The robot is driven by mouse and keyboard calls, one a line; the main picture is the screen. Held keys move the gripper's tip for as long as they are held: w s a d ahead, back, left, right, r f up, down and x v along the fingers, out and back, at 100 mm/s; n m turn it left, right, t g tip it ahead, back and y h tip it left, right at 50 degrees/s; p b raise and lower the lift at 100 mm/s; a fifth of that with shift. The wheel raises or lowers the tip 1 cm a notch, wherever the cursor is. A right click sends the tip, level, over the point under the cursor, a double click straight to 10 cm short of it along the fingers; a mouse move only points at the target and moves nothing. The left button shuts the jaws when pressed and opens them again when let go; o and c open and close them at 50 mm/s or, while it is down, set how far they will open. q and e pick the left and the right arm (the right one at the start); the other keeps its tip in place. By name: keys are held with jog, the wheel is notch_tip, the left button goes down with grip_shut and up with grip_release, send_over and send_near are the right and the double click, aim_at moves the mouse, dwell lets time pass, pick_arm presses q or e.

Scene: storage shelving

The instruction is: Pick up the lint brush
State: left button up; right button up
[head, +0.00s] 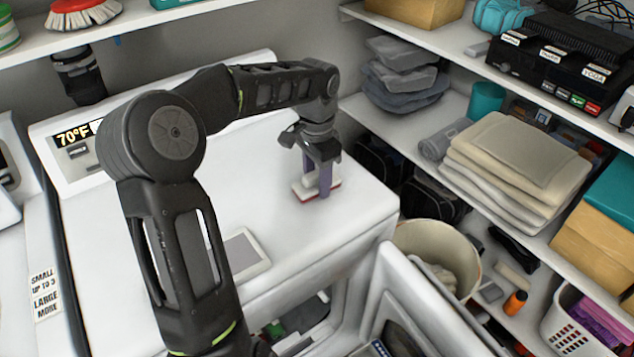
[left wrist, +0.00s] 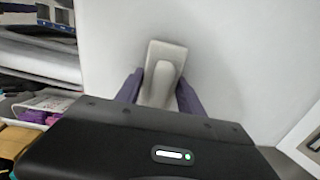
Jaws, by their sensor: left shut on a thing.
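The lint brush (head: 304,192) is white with a red edge at its base. It is at the top of the white machine (head: 258,180), near its right side. My left gripper (head: 320,178) points down with its purple fingers shut on the brush. In the left wrist view the pale brush (left wrist: 162,72) shows between the two purple fingers, with its wide end beyond them. I cannot tell whether the brush touches the machine top or is just above it. My right gripper is not in view.
Shelves at the right hold folded towels (head: 515,165), grey bags (head: 405,75) and a black box (head: 555,65). A cream bucket (head: 440,250) stands beside the machine, and an open white door (head: 440,310) is in front. A red-topped brush (head: 82,12) lies on the upper left shelf.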

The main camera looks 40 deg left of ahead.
aim_at(317, 171)
pick_arm(q)
jog(key=c, duration=0.6)
notch_tip(317, 171, up, 4)
jog(key=shift+w+r, duration=0.1)
jog(key=shift+r, duration=0.05)
notch_tip(317, 171, up, 5)
jog(key=shift+r+p, duration=0.1)
jog(key=shift+p, duration=1)
jog(key=shift+r+p, duration=0.3)
jog(key=shift+r, duration=0.05)
jog(key=shift+d+f, duration=0.1)
jog(key=shift+f, duration=0.05)
